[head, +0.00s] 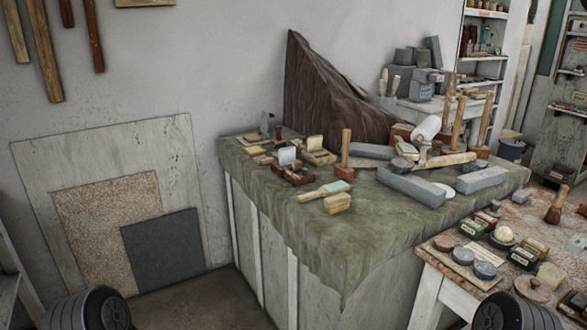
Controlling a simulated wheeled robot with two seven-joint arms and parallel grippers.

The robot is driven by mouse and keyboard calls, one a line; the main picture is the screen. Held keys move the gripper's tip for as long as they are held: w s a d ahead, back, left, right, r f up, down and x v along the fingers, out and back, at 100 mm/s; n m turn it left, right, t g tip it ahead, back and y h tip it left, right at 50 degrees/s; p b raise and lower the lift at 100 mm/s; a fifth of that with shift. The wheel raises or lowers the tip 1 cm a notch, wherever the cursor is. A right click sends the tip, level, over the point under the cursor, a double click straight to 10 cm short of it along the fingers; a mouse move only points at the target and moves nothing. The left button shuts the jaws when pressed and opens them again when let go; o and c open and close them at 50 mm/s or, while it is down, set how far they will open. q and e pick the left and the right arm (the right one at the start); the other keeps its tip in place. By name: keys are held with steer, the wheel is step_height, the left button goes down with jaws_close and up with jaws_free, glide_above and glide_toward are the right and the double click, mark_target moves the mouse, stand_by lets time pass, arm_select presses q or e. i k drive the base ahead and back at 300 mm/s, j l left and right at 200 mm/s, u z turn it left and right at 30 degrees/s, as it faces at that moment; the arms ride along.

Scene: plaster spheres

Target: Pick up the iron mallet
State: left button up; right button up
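Several mallet-like tools stand on the green-draped bench (330,235). One upright tool with a wooden handle (346,145) stands near its middle. Taller upright wooden handles (458,122) rise at the back right, with reddish-brown blocks at the foot. A tool with a pale cylindrical head (426,127) leans among the grey stone blocks there. Another short upright mallet (556,205) stands on the right-hand table. I cannot tell which of these, if any, is the iron mallet. Neither gripper is in view; only dark rounded parts of my arms show at the bottom left and bottom right.
Grey blocks (411,187) and small wooden pieces crowd the bench top. A dark brown draped shape (330,95) rises behind. The right-hand table (455,285) holds round tins and small boxes. Panels (160,250) lean on the left wall. The bench's front cloth is clear.

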mark_target(342, 171)
steer(key=i+j+u, duration=0.25)
steer(key=i+j, duration=0.15)
steer(key=j, duration=0.2)
steer(key=i+j+u, duration=0.25)
steer(key=i+j, duration=0.2)
